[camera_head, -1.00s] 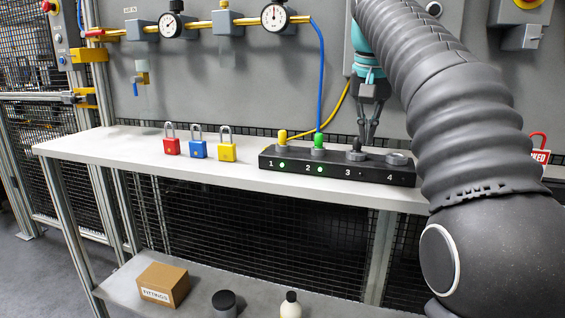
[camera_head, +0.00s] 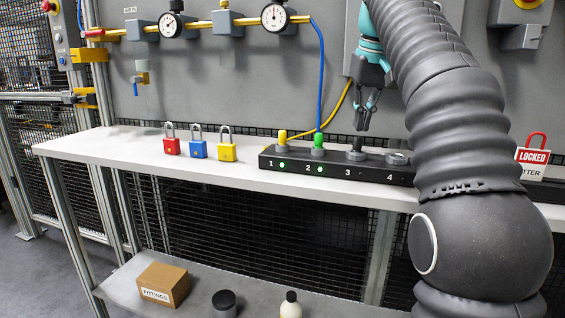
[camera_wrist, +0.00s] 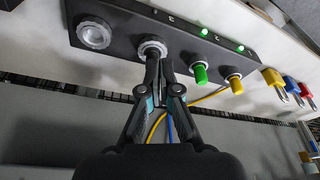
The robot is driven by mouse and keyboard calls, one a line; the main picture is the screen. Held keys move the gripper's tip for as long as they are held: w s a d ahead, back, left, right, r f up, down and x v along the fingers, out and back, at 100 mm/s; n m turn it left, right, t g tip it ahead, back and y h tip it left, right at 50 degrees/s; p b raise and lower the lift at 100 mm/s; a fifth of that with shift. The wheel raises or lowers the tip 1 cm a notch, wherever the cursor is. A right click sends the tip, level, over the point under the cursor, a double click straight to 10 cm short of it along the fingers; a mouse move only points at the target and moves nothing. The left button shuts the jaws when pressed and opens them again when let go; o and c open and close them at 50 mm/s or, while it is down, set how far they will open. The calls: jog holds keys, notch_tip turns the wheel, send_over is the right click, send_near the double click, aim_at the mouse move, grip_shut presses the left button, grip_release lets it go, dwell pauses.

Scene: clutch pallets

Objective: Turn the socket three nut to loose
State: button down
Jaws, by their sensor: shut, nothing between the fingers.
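The black socket block (camera_head: 335,173) lies on the white bench, numbered 1 to 4. Socket three has a grey ring nut (camera_head: 356,156) with a dark plug (camera_head: 358,144) standing upright in it. In the wrist view the nut (camera_wrist: 153,48) shows at the block's edge, with the dark plug below it in the picture, partly hidden by the fingers. My gripper (camera_head: 363,128) is shut and empty, just above and beside the plug in the head view. In the wrist view my gripper (camera_wrist: 160,65) overlaps the plug; I cannot tell whether it touches.
Socket one holds a yellow plug (camera_head: 283,137), socket two a green plug (camera_head: 318,140); both have lit green lights. Socket four (camera_head: 397,158) is empty. Red (camera_head: 171,146), blue (camera_head: 198,149) and yellow (camera_head: 227,152) padlocks stand left. A red "LOCKED" tag (camera_head: 532,156) is right.

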aim_at(367, 163)
jog(key=shift+s+n, duration=0.1)
jog(key=shift+n, duration=0.4)
jog(key=shift+f, duration=0.15)
jog(key=shift+f+b, duration=1.1)
jog(key=shift+f, duration=2.25)
jog(key=shift+d+r+p, duration=0.1)
jog(key=shift+d+p, duration=0.6)
jog(key=shift+p, duration=0.4)
jog(key=shift+d, duration=0.2)
jog(key=shift+w+d, duration=0.25)
jog(key=shift+d, duration=0.05)
jog(key=shift+w+d, duration=0.15)
jog(key=shift+d, duration=0.1)
